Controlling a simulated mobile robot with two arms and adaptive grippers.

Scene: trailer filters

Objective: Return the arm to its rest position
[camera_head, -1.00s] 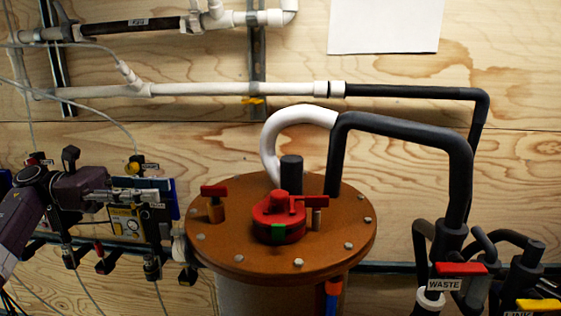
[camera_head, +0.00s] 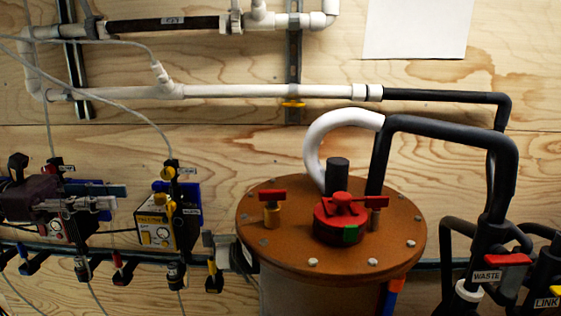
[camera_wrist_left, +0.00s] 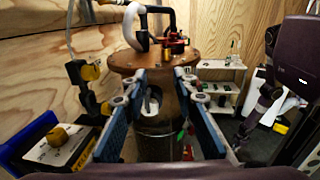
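My left gripper (camera_head: 116,196) is at the left edge of the head view, in front of the wall-mounted valves and controllers. It also shows in the left wrist view (camera_wrist_left: 157,92), with its two blue-padded fingers wide apart and nothing between them. The fingers point toward the filter vessel, which stands beyond the tips. My left arm's purple link (camera_head: 25,198) is cut off by the picture's edge. A purple arm link of mine (camera_wrist_left: 295,70) shows at the right of the left wrist view. I cannot make out my right gripper.
A vessel with a round brown lid (camera_head: 285,245) and red valve handles stands right of the left gripper. A yellow controller box (camera_head: 155,222) is close to the gripper. Pipes run along the wooden wall. A white shelf (camera_wrist_left: 222,65) stands behind, at right.

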